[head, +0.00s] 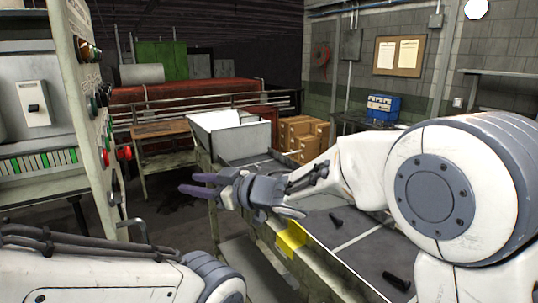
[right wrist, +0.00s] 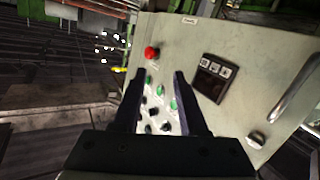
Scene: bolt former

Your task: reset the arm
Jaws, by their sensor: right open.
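My right arm reaches in from the right in the head view, over the grey-topped bench (head: 350,238). My right gripper (head: 187,183) is at the bench's left edge, pointing left. Its two dark fingers are apart with nothing between them. In the right wrist view the open right gripper (right wrist: 159,75) faces a pale control panel (right wrist: 225,45) with a red button (right wrist: 152,53) and several green and black buttons. The fingers hide part of that panel. Part of my left arm shows at the lower left of the head view; its gripper is out of view.
A tall control cabinet (head: 85,110) stands at the left in the head view. Dark bolt-like pieces (head: 335,220) lie on the bench, and a pale open bin (head: 240,138) stands at its far end. A yellow piece (head: 291,240) is on the bench edge. Floor shows between cabinet and bench.

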